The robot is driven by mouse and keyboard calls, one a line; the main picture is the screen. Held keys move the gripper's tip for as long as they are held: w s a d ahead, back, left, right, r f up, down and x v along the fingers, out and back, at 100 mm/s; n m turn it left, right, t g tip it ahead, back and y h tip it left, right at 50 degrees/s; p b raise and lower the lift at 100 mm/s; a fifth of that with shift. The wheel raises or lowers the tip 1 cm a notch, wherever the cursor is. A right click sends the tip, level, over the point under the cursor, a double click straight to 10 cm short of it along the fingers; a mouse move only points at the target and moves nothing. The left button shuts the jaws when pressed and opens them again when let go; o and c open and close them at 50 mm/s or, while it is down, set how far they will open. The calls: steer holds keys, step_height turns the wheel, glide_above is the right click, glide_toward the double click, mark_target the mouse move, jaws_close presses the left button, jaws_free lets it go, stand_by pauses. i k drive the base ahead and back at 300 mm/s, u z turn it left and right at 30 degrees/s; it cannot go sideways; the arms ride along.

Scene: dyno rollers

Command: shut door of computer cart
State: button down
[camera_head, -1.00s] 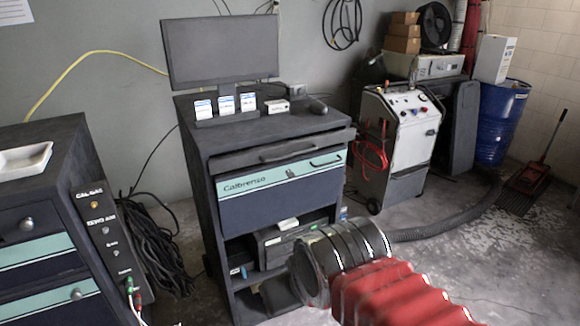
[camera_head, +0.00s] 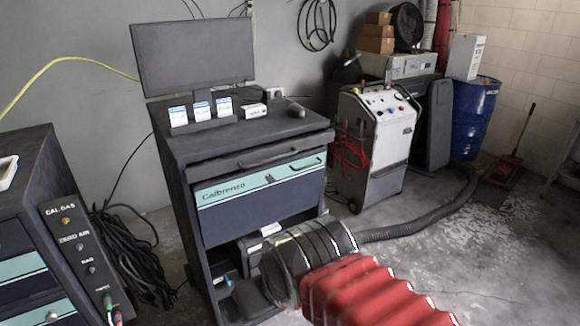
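The computer cart (camera_head: 262,144) is dark, with a flat monitor (camera_head: 194,57) on top. Its front has a keyboard drawer (camera_head: 250,157) with a handle. Below is a panel (camera_head: 262,205), dark with a teal strip lettered "Calbrenso", a handle and a small lock; I cannot tell whether it stands ajar. Under this panel the lower compartment is open in front, with a printer-like box (camera_head: 262,240) inside. A clear and black cylinder (camera_head: 310,255) and a red ribbed hose (camera_head: 370,292) hide the compartment's lower right. My gripper is not in view.
A dark cabinet (camera_head: 25,190) with drawers stands at the left, with coiled cables (camera_head: 135,255) beside it. A white wheeled machine (camera_head: 372,145) and a blue drum (camera_head: 470,118) stand right. A grey hose (camera_head: 430,222) crosses the floor. Floor at the right is mostly clear.

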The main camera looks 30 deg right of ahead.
mark_target(227, 207)
steer(key=i, duration=0.9)
steer(key=u, duration=0.05)
